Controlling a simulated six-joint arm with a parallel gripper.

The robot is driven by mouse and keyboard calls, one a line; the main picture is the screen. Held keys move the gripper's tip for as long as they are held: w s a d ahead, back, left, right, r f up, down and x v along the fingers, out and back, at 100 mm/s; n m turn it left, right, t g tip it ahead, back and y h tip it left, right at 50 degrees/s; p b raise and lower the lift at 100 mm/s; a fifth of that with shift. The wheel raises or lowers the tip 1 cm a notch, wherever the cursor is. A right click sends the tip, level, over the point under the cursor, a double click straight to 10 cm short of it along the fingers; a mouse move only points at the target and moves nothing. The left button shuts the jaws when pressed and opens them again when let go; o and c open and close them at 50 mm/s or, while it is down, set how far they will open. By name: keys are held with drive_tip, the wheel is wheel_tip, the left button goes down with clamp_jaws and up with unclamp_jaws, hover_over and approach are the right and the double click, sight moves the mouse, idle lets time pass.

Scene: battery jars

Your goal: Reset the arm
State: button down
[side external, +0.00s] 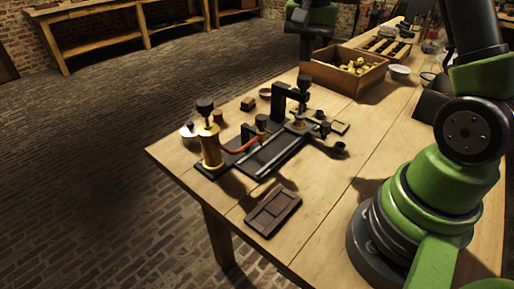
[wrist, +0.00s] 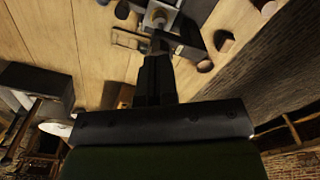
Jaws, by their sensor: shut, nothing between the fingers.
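My gripper (wrist: 159,44) shows in the wrist view with its dark fingers together and nothing between them. It points toward the bench apparatus, but the gap to it is hard to judge. In the side external view the gripper cannot be made out; my arm rises out of frame at right. The apparatus has a black base (side external: 270,155) on the wooden table. A brass cylinder (side external: 210,150) with a black knob stands upright at its left end. A reddish curved piece (side external: 242,146) runs from near it toward a smaller brass post. A black upright (side external: 279,103) stands at the back.
A dark panelled tray (side external: 273,212) lies near the front table edge. A wooden crate (side external: 321,75) of yellowish parts stands behind, with a pale bowl (side external: 400,73) beside it. Small dark cups and blocks surround the apparatus. The table between the apparatus and my base is mostly clear.

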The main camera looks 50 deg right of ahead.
drive_tip(key=s+a+r+n+t, duration=0.3)
drive_tip(key=s+a+r, duration=0.3)
drive_tip(key=a+r, duration=0.25)
drive_tip(key=s+a+n+t+y, duration=0.2)
drive_tip(key=s+a+n+t, duration=0.2)
drive_tip(key=s+a, duration=0.3)
drive_tip(key=s, duration=0.4)
drive_tip(key=shift+a+r+n, duration=0.2)
drive_tip(key=shift+a+n, duration=0.2)
idle(0.3)
